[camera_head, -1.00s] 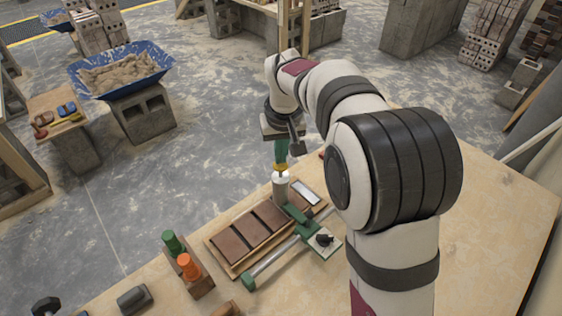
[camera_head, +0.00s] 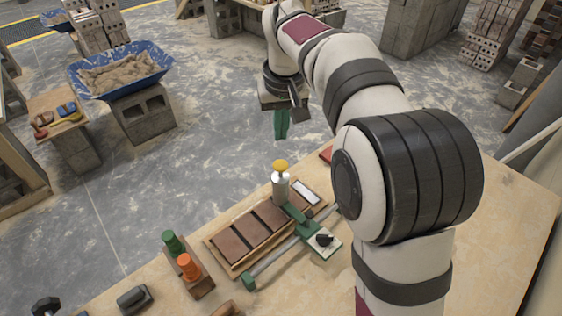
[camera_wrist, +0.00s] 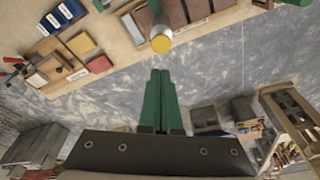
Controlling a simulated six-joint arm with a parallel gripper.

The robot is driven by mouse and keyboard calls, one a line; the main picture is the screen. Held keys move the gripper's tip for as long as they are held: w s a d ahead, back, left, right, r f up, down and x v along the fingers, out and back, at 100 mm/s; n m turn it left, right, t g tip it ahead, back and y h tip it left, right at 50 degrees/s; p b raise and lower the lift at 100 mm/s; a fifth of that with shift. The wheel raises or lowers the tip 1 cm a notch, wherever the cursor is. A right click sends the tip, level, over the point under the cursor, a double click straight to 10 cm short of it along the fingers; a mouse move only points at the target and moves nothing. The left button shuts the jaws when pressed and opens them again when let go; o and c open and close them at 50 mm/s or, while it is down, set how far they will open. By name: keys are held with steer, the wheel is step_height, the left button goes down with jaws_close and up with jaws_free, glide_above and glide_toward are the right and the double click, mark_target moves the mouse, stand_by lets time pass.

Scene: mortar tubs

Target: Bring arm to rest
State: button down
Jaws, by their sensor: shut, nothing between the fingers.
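My gripper (camera_head: 281,124) has green fingers, pressed together with nothing between them. It hangs in the air above and beyond the far edge of the wooden bench (camera_head: 478,250), over the grey floor. In the wrist view the closed green fingers (camera_wrist: 161,98) point toward the bench edge. A grey cylinder with a yellow top (camera_head: 280,182) stands upright at the tile tray, below my gripper and apart from it. The yellow top also shows in the wrist view (camera_wrist: 161,43).
A wooden tray with brown tiles (camera_head: 232,245) and a green-ended rail tool (camera_head: 285,256) lie on the bench. A block holds a green bottle (camera_head: 172,242) and an orange one (camera_head: 188,265). A blue mortar tub (camera_head: 160,62) stands on concrete block beyond. Open floor lies under my gripper.

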steer(key=s+d+f+m, duration=0.2)
steer(key=s+d+m, duration=0.1)
steer(key=s, duration=0.8)
steer(key=s+d+f+m+g, duration=0.1)
steer(key=s+d+f+m, duration=0.1)
steer(key=s, duration=0.9)
steer(key=s+d+f+m+g+y, duration=0.1)
steer(key=s+d+f+m, duration=0.1)
steer(key=s, duration=0.9)
steer(key=d+m, duration=0.1)
steer(key=d, duration=0.1)
steer(key=shift+d+f+m, duration=0.15)
steer(key=shift+d+m, duration=0.15)
steer(key=shift+d, duration=0.1)
